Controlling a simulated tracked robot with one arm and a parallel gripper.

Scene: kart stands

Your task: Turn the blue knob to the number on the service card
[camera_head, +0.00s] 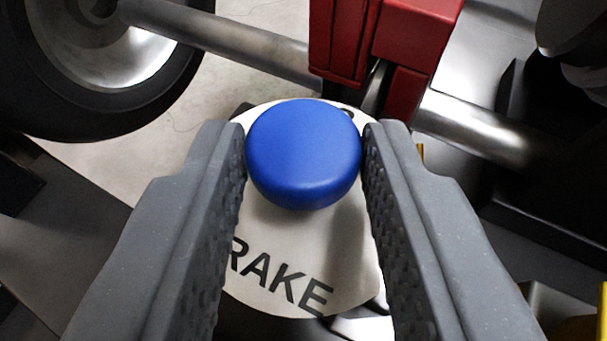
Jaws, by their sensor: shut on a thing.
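The blue knob (303,154) is a smooth round cap in the upper middle of the view. It sits over a round white dial plate (300,265) with black lettering, of which "RAKE" shows at the lower part. My gripper (304,150) is shut on the knob, with one grey finger on its left side and one on its right. Part of a black mark shows on the plate behind the knob, too covered to read. The fingers and knob hide most of the plate's edge. No pointer on the knob is visible. The service card is not in view.
A black tyre with a metal rim (100,50) is at the upper left. A metal axle (225,37) runs from it to a red block (375,45) just beyond the knob. Dark kart parts fill the right side. A yellow part (602,315) shows at the lower right edge.

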